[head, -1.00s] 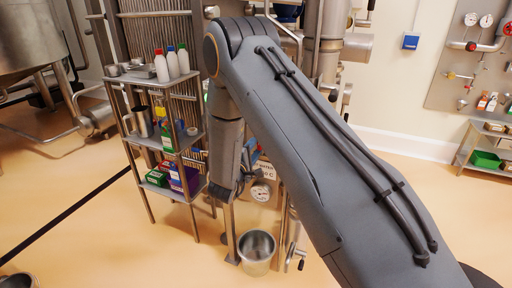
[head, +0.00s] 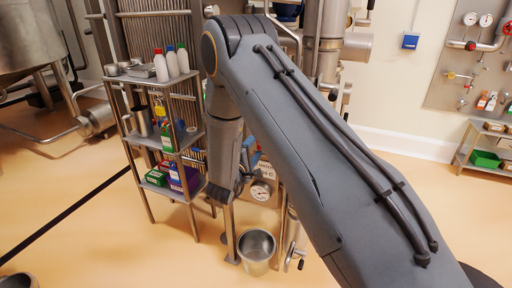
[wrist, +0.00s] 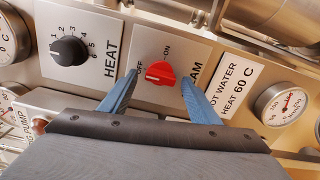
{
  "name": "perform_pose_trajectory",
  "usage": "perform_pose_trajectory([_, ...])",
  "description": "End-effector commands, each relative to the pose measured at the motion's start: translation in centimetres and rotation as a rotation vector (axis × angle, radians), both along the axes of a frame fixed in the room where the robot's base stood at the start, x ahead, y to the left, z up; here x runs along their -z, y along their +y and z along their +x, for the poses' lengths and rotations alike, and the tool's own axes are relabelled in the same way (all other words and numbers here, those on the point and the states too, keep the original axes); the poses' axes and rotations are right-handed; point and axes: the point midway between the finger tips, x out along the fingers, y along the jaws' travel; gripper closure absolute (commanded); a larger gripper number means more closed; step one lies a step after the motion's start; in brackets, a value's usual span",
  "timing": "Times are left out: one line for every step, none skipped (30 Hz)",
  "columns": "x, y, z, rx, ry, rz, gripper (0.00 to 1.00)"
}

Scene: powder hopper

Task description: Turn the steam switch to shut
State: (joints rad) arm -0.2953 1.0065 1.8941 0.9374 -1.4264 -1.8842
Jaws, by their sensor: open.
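The steam switch is a red knob (wrist: 155,73) on a metal panel plate in the wrist view. OFF and ON are printed beside it, and its label shows only as "AM", the rest hidden. A white mark sits on the knob's lower left part, on the OFF side. My gripper (wrist: 159,78) is open, with one blue finger on each side of the knob. Whether the fingers touch it I cannot tell. In the head view my arm hides the knob.
A black HEAT dial (wrist: 69,51) is left of the knob. A hot water label (wrist: 229,88) and a round gauge (wrist: 281,104) are to the right. In the head view a steel bucket (head: 257,251) stands below the panel, and a shelf rack (head: 158,140) stands left of my arm.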

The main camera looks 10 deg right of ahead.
Motion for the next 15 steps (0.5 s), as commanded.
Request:
perform_pose_trajectory([0.1,0.5,-0.4,-0.003,0.002,0.000,0.44])
perform_pose_trajectory([0.1,0.7,-0.8,-0.003,0.002,0.000,0.44])
perform_pose_trajectory([0.1,1.1,-1.3,-0.003,0.000,0.000,0.44])
perform_pose_trajectory([0.1,1.4,-1.7,-0.003,0.001,-0.001,0.44])
perform_pose_trajectory([0.2,1.7,-2.1,-0.004,0.001,-0.002,0.44])
perform_pose_trajectory([0.2,2.1,-2.7,-0.003,0.001,-0.001,0.44])
perform_pose_trajectory([0.2,2.4,-3.1,-0.003,0.001,-0.001,0.44])
perform_pose_trajectory([0.1,2.7,-3.4,-0.003,0.001,-0.001,0.44])
perform_pose_trajectory([0.1,3.0,-3.9,-0.002,0.001,-0.001,0.44])
perform_pose_trajectory([0.2,3.2,-4.3,-0.002,0.001,-0.001,0.44])
perform_pose_trajectory([0.1,3.5,-4.6,-0.002,0.001,-0.001,0.44])
perform_pose_trajectory([0.1,3.7,-4.9,-0.002,0.001,-0.001,0.44])
perform_pose_trajectory([0.1,3.8,-5.1,-0.001,0.000,-0.001,0.44])
perform_pose_trajectory([0.1,3.9,-5.3,0.000,0.001,-0.001,0.44])
perform_pose_trajectory([0.0,4.1,-5.5,0.000,0.000,-0.001,0.44])
